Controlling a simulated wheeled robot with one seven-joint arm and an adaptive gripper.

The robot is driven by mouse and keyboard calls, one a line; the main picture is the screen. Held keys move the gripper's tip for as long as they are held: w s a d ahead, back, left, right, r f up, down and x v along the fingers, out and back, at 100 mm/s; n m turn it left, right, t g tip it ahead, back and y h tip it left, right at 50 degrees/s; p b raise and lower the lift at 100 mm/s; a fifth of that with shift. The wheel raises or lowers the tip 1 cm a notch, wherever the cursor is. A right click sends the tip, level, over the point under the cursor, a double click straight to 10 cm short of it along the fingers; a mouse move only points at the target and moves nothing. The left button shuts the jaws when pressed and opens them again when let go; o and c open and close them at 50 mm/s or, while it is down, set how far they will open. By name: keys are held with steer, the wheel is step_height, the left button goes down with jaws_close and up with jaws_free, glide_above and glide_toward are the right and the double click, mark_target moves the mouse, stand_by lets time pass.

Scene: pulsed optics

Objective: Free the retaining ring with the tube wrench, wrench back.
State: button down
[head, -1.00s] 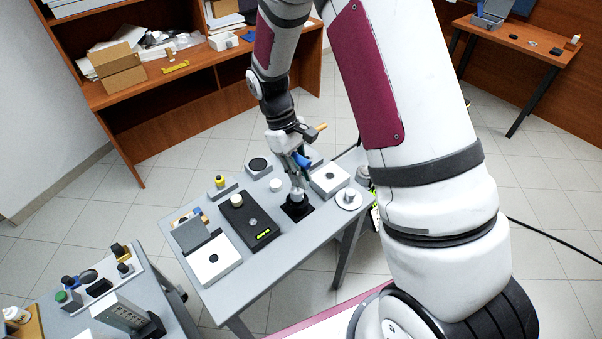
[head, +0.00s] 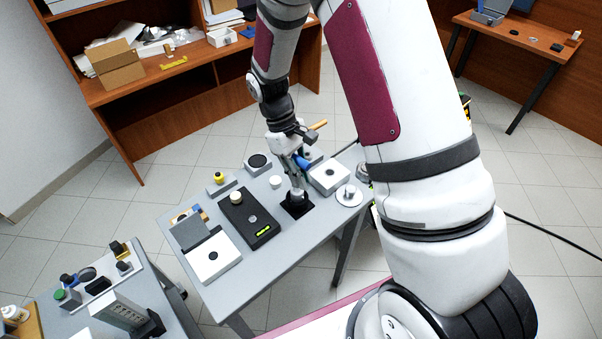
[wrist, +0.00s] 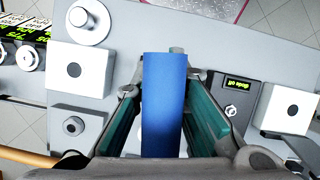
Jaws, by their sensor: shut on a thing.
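My gripper (head: 296,181) is shut on a blue-handled tool (head: 303,163), which looks like the tube wrench. In the wrist view the blue handle (wrist: 163,105) lies between the two green-padded fingers and fills the middle. In the head view, my gripper is low over a small black square base (head: 297,206) with a grey cylindrical part (head: 297,195) on it. The wrench's lower end is hidden, and I cannot tell whether it is seated on the retaining ring. The ring itself cannot be made out.
A black box with a lit green display (head: 263,233) stands left of my gripper. A white box with a dark hole (head: 329,175) and a white disc with a knob (head: 348,195) are close on the right. A white panel (head: 213,257) lies at the table's front left.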

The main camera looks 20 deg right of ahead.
stand_by(0.4)
steer(key=shift+f, duration=0.55)
steer(key=n+h, duration=0.1)
steer(key=n, duration=0.2)
steer(key=shift+r+t, duration=0.15)
steer(key=shift+t, duration=0.15)
steer(key=n, duration=0.2)
steer(key=n+t+p, duration=0.1)
steer(key=shift+w+d+h, duration=0.15)
steer(key=shift+d+h, duration=0.1)
steer(key=shift+h, duration=0.15)
steer(key=shift+w+n, duration=0.15)
steer(key=shift+n, duration=0.35)
